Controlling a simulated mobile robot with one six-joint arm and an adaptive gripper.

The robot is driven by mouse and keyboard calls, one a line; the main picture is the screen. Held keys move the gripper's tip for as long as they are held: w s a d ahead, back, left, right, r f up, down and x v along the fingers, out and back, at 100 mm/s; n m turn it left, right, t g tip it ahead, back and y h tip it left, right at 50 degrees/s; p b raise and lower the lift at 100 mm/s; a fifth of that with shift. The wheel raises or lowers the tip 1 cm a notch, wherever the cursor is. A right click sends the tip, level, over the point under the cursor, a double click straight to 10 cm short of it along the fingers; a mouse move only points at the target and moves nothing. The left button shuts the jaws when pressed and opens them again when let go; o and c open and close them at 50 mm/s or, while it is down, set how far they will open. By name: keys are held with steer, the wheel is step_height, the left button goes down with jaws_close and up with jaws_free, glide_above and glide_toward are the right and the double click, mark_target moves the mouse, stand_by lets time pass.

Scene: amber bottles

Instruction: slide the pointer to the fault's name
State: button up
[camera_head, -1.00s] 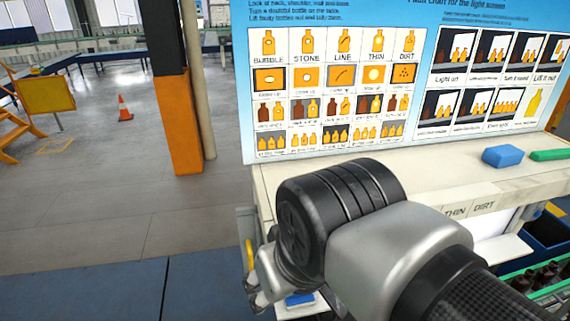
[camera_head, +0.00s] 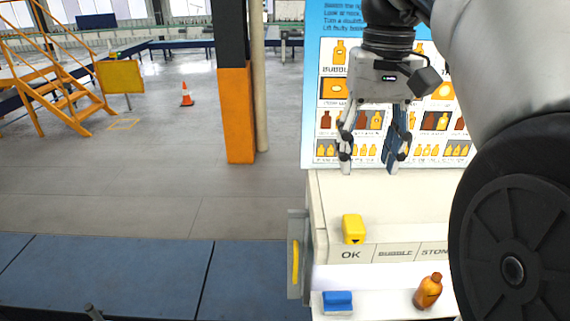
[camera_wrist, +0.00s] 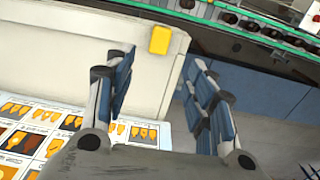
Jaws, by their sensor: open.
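The yellow pointer (camera_head: 353,229) sits on the ledge above the label strip, with its dark arrow tip over the OK label (camera_head: 351,254). The BUBBLE label (camera_head: 396,252) and the partly hidden STONE label (camera_head: 434,249) lie to its right. My gripper (camera_head: 369,170) hangs open and empty above and behind the pointer, in front of the chart. In the wrist view the pointer (camera_wrist: 160,40) shows beyond my open fingers (camera_wrist: 160,85), apart from them. An amber bottle (camera_head: 428,291) leans on the white shelf below the labels, with a dark mark on its side.
The fault chart (camera_head: 316,90) stands upright behind the ledge. A blue block (camera_head: 338,301) lies on the lower shelf left of the bottle. A yellow handle (camera_head: 295,268) is at the station's left side. My arm hides the right part of the station.

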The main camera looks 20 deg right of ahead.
mark_target(355, 222)
step_height(355, 222, down, 15)
steer(key=shift+f+b, duration=0.2)
steer(key=shift+b, duration=0.9)
jaws_close()
